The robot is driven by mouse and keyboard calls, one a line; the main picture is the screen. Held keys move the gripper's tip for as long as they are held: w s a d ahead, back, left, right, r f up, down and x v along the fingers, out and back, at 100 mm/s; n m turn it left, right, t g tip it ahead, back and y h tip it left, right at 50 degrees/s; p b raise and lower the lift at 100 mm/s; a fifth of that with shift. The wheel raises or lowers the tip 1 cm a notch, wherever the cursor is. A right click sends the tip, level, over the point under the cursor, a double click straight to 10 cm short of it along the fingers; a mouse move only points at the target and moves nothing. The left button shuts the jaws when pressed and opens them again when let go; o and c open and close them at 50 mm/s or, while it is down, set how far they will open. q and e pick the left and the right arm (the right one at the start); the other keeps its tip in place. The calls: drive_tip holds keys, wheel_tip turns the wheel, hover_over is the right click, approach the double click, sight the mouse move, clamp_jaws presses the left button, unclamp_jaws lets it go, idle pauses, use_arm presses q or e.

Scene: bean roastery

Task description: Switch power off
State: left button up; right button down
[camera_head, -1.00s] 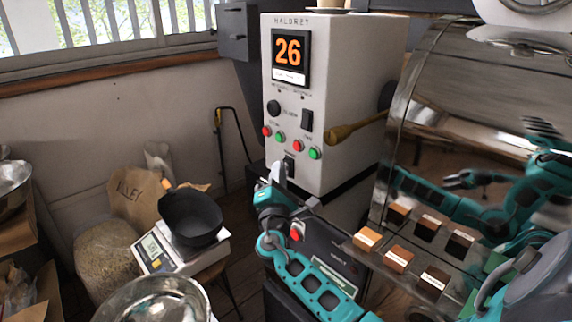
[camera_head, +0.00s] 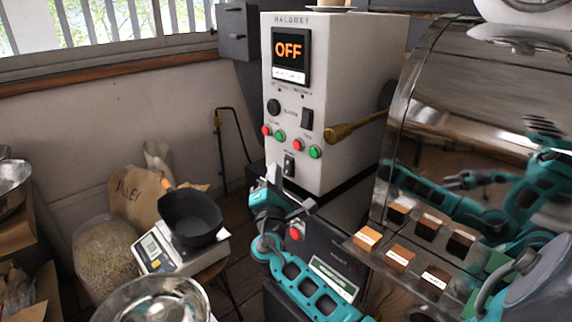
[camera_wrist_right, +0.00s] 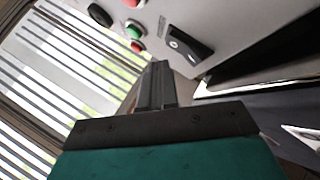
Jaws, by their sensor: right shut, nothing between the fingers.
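The white control cabinet (camera_head: 345,80) stands at the centre of the head view, and its screen (camera_head: 290,50) reads OFF in orange. The black power switch (camera_head: 289,165) is low on its front panel, below the red and green buttons. It also shows in the right wrist view (camera_wrist_right: 188,46) as a rocker with white marks. My right gripper (camera_head: 276,174) is just below and left of the switch, with its fingers shut and empty. In the wrist view its fingertips (camera_wrist_right: 157,70) are near the switch and look apart from it. My left gripper is not in view.
A wooden-handled lever (camera_head: 355,127) sticks out right of the cabinet. A shiny metal drum housing (camera_head: 450,85) fills the right, with sample blocks (camera_head: 398,258) before it. A black pan (camera_head: 190,218) sits on a scale (camera_head: 153,252) at left, beside a bean sack (camera_head: 105,255).

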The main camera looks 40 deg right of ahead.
drive_tip(key=shift+a, duration=0.1)
drive_tip(key=a, duration=0.3)
drive_tip(key=a+b, duration=0.1)
drive_tip(key=shift+s+a+f, duration=0.2)
drive_tip(key=shift+a+f, duration=0.1)
drive_tip(key=shift+a, duration=0.1)
idle(0.5)
drive_tip(key=s+a+f+m+g+y+p, duration=0.15)
drive_tip(key=s+f+y, duration=0.25)
drive_tip(key=f, duration=0.4)
drive_tip(key=s+a+f+m+g+y, duration=0.25)
drive_tip(key=s+f+y, duration=0.2)
drive_tip(key=f, duration=0.35)
drive_tip(key=s+a+f+m+g+y+p, duration=0.1)
drive_tip(key=s+a+f+m+y, duration=0.1)
drive_tip(key=s+a+m, duration=0.3)
drive_tip(key=s+a+f+m+y+p, duration=0.1)
drive_tip(key=s+a+f+m+y, duration=0.2)
drive_tip(key=s, duration=0.8)
drive_tip(key=a+m+y, duration=0.2)
drive_tip(key=a, duration=0.1)
drive_tip(key=shift+m+g, duration=0.4)
drive_tip(key=shift+a, duration=0.1)
